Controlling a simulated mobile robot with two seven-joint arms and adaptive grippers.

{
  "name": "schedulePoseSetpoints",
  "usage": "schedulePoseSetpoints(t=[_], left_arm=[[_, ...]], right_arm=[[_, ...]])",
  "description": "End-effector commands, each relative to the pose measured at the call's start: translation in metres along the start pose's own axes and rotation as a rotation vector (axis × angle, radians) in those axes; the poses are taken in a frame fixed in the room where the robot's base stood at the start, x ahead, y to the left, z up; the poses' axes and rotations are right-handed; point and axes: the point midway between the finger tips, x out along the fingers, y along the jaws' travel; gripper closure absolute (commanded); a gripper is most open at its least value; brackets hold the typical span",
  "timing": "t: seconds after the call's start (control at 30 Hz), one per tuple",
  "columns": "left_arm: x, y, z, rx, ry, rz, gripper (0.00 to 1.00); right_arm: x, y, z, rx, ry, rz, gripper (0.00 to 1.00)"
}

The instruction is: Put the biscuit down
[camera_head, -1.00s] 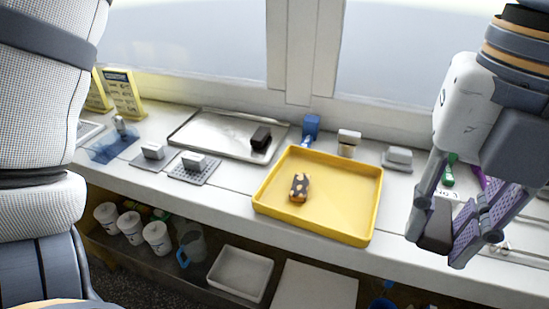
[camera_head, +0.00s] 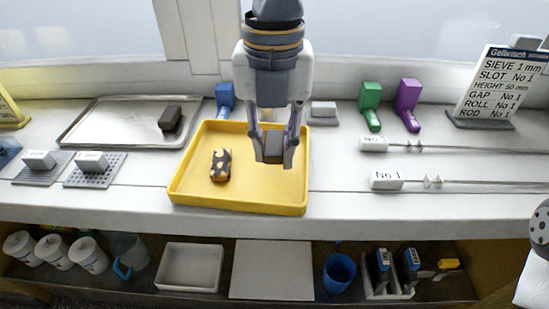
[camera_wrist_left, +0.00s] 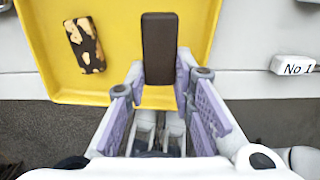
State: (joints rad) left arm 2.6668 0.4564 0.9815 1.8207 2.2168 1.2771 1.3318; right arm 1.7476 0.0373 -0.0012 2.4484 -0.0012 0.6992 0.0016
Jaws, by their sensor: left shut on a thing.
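My left gripper (camera_head: 273,157) points down over the right half of the yellow tray (camera_head: 240,204) and is shut on a plain dark brown biscuit (camera_head: 271,146). In the left wrist view the same biscuit (camera_wrist_left: 159,48) sticks out beyond the purple finger pads of the gripper (camera_wrist_left: 160,84), with yellow tray floor (camera_wrist_left: 119,30) behind it. It looks held above the tray floor; the gap is hard to judge. A brown biscuit with pale spots (camera_head: 221,165) lies in the tray's left half, apart from the held one. My right gripper is not in view.
A metal tray (camera_head: 98,127) with a dark block (camera_head: 171,119) stands left. Blue (camera_head: 225,99), green (camera_head: 370,105) and purple (camera_head: 407,104) tools stand along the back. Labelled rods (camera_head: 387,180) lie right of the yellow tray. The tray floor around the held biscuit is bare.

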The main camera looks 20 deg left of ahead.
Motion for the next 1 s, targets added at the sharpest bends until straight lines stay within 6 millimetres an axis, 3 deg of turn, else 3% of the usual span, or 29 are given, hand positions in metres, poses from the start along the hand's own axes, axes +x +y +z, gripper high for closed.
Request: schedulePoseSetpoints(t=[0.03, 0.1, 0.17, 0.47, 0.5, 0.57, 0.87, 1.0], left_arm=[[0.018, 0.001, 0.001, 0.001, 0.012, 0.005, 0.93], [0.032, 0.001, 0.001, 0.002, 0.011, 0.005, 0.93], [0.036, 0.001, 0.001, 0.0, 0.006, 0.002, 0.93], [0.035, 0.001, 0.0, 0.0, 0.002, 0.001, 0.93], [0.035, 0.001, 0.001, 0.0, 0.003, 0.001, 0.68], [0.035, 0.001, 0.001, 0.0, 0.003, 0.001, 0.57], [0.034, 0.0, 0.001, 0.0, 0.003, 0.0, 0.57], [0.006, 0.0, 0.001, -0.001, -0.006, -0.004, 0.57]], right_arm=[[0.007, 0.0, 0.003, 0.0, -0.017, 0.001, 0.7], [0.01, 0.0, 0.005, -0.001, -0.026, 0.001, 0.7], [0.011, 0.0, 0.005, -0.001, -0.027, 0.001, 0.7], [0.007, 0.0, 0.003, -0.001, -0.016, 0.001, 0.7], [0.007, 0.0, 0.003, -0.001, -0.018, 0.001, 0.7], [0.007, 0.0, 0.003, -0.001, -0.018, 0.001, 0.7], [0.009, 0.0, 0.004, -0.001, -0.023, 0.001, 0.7], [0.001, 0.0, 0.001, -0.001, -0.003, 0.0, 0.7]])
